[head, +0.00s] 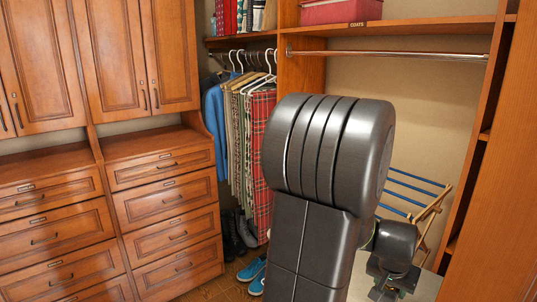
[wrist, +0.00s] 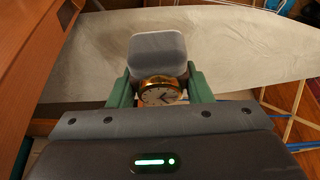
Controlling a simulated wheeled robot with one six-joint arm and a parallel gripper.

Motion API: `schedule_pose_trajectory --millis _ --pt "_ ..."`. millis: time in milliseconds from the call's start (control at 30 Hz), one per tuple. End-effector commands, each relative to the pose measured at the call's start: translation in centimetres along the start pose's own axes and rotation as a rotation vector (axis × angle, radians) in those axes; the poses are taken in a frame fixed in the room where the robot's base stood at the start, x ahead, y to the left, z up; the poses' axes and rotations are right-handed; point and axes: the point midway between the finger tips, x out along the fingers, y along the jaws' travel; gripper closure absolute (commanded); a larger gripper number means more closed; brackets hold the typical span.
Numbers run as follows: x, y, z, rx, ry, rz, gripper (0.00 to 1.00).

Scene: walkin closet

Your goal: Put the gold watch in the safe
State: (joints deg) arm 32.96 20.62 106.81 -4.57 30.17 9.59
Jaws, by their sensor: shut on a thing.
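The gold watch (wrist: 160,94), with a pale round dial and dark numerals, sits between the green fingers of my gripper (wrist: 160,90) in the wrist view. The fingers are closed on it from both sides. A grey rounded block (wrist: 158,52) is directly behind the watch; I cannot tell if it is attached to it. A pale grey board surface (wrist: 235,58) lies beyond and below the gripper. In the head view my arm covers the middle, and the watch cannot be made out there. No safe is visible in either view.
Wooden drawers (head: 170,200) and cabinets (head: 140,55) line the left. Hanging clothes (head: 262,150) and blue shoes (head: 252,270) are at the back. A wooden rack with blue rods (head: 412,188) stands at right, near the pale board (head: 428,288). A wooden edge (wrist: 85,50) is close at left in the wrist view.

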Motion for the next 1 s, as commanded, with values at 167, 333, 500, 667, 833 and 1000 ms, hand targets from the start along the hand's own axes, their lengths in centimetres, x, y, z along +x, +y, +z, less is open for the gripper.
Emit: schedule_pose_trajectory --millis 167,333,500,667,833,1000 --pt "0.8 -2.6 0.7 -0.049 -0.003 -0.019 0.84" --pt "1.6 -5.6 1.5 -0.102 -0.004 -0.041 0.84" --pt "2.9 -10.2 2.7 -0.186 -0.006 -0.075 0.84" --pt "4.6 -16.1 4.2 -0.292 -0.006 -0.118 0.84" --pt "6.4 -23.0 6.0 -0.413 -0.006 -0.169 0.84" --pt "8.2 -29.5 7.6 -0.527 -0.004 -0.218 0.84"
